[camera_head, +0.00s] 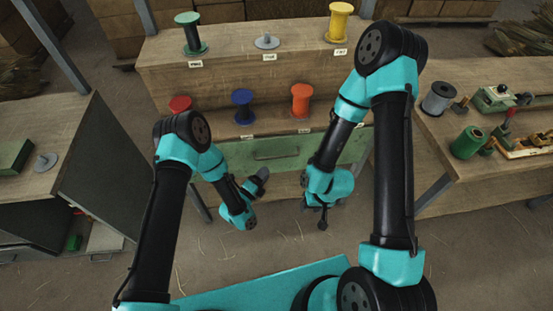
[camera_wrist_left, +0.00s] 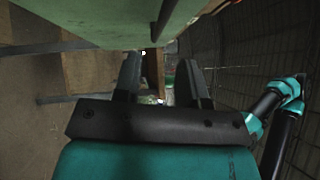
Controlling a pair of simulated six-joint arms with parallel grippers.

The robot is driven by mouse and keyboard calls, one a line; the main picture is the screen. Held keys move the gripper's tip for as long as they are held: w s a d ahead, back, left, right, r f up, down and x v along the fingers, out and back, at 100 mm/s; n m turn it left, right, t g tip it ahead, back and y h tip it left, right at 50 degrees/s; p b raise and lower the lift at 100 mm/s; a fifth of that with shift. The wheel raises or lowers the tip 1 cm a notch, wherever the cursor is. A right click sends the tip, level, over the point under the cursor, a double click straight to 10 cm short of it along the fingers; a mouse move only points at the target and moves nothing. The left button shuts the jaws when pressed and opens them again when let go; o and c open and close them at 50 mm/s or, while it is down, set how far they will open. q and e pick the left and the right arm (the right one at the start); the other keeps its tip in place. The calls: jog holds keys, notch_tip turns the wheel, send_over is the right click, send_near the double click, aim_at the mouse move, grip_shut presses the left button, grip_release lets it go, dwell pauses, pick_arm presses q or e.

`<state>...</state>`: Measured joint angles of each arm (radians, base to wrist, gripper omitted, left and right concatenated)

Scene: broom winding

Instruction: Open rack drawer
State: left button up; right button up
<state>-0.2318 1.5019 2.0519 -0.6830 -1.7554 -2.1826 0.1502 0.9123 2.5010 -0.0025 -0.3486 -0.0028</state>
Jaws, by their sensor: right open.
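The wooden rack (camera_head: 225,75) stands ahead, with a green drawer front (camera_head: 237,157) under its lower shelf. A bar handle (camera_head: 277,154) runs across the drawer front, which looks flush with the rack. My left gripper (camera_head: 262,175) is just below the drawer front, near the handle; contact is not clear in the head view. In the left wrist view, the fingers of my left gripper (camera_wrist_left: 158,78) are apart with nothing between them, and a green panel (camera_wrist_left: 90,18) fills the top. My right gripper (camera_head: 322,220) points down below the drawer's right part, open and empty.
Red (camera_head: 180,104), blue (camera_head: 242,105) and orange (camera_head: 301,99) spools stand on the rack's lower shelf. Green (camera_head: 190,33) and yellow (camera_head: 339,22) spools stand above. A workbench (camera_head: 470,185) with tools is at right, and a cabinet (camera_head: 75,130) at left.

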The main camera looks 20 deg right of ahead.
pick_arm(q)
jog(key=x, duration=0.8)
jog(key=shift+w+d, duration=0.15)
grip_shut()
dwell(0.3)
